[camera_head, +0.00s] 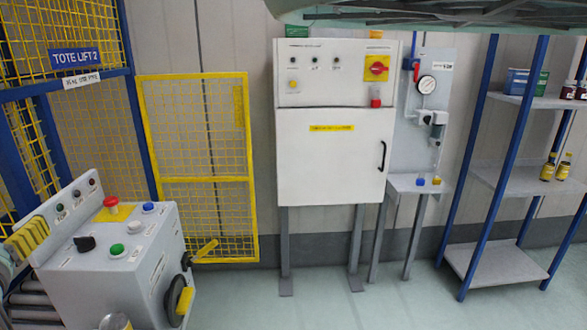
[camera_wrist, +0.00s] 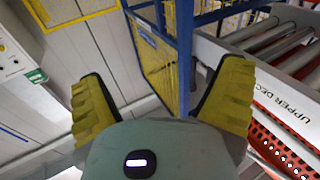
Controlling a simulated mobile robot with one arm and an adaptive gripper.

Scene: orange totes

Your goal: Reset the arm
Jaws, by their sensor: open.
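My gripper (camera_wrist: 165,105) shows in the wrist view, with its two yellow ridged fingers spread wide apart. Nothing is between the fingers; the floor, a wall and a yellow mesh panel on a blue post show beyond them.
In the head view, a control console (camera_head: 115,245) stands at the lower left beside the yellow mesh gate (camera_head: 205,165). A white cabinet (camera_head: 330,150) is at the middle and a blue-post shelf (camera_head: 520,182) at the right. Roller conveyor (camera_wrist: 275,50) lies right in the wrist view.

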